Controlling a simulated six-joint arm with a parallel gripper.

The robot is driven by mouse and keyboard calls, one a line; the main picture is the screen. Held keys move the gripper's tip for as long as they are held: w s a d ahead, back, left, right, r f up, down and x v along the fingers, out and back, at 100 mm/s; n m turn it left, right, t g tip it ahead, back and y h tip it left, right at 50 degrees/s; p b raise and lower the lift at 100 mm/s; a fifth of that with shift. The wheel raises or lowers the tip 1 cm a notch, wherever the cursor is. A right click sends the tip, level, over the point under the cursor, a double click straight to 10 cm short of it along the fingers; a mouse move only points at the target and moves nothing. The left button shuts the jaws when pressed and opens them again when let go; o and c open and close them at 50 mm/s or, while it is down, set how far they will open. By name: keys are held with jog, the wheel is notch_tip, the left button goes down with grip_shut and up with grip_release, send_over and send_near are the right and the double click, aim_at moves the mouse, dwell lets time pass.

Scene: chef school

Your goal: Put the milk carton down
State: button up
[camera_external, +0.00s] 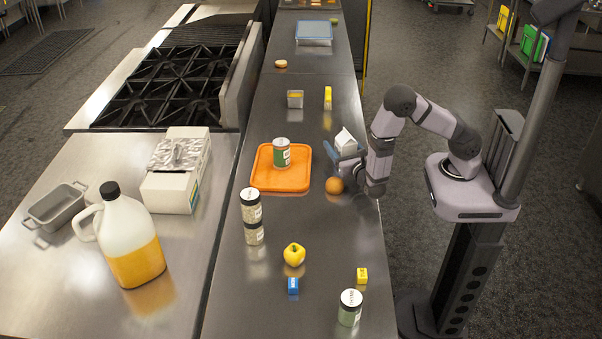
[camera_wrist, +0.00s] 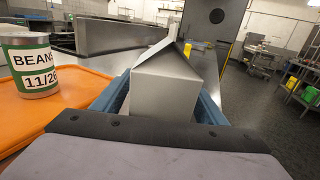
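The milk carton (camera_external: 346,141) is white with a gabled top and stands upright just right of the orange tray. Its pale body and peaked top fill the middle of the wrist view (camera_wrist: 165,85). My gripper (camera_external: 346,163) has its blue fingers on both sides of the carton, shut on it. The fingers also show in the wrist view (camera_wrist: 160,104). The carton's lower part is hidden, so I cannot tell whether it touches the counter.
The orange tray (camera_external: 262,180) holds a beans can (camera_external: 282,152). An orange (camera_external: 334,185) sits close beside my gripper. The counter beyond the tray has clear room.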

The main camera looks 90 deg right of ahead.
aim_at(349, 154)
jog(key=shift+a+r, duration=0.1)
jog(key=shift+r, duration=0.05)
jog(key=b+v, duration=0.3)
jog(key=v, duration=0.8)
jog(key=shift+s+a, duration=0.15)
jog(key=shift+a, duration=0.25)
jog(key=m+g, duration=0.1)
jog(key=s+m+g+y+p, duration=0.1)
jog(key=m, duration=0.1)
jog(key=shift+s+d+r, duration=0.2)
jog(key=shift+d, duration=0.2)
jog(key=m+g+y, duration=0.1)
jog(key=s+m+y+p, duration=0.1)
jog(key=m+g+y+p, duration=0.1)
jog(key=shift+s+a+f+m+g, duration=0.15)
jog(key=shift+s+a+m+g, duration=0.15)
jog(key=shift+a, duration=0.1)
jog(key=s+f+m+g+y, duration=0.4)
jog(key=s+m+y, duration=0.1)
jog(key=s+m, duration=0.2)
jog(key=shift+s+a+f+m+t+y+b, duration=0.2)
jog(key=shift+a+m+y+b, duration=0.25)
jog(key=shift+a+m+y, duration=0.7)
jog(key=shift+s+a+f+m+t+y+b, duration=0.1)
jog(key=shift+a+f+m+t+y+b, duration=0.4)
jog(key=shift+m+y, duration=1.15)
jog(key=shift+s+a+r+m+t+y+b, duration=0.15)
jog(key=shift+a+m+y+b, duration=0.2)
jog(key=shift+a+m+y, duration=1.05)
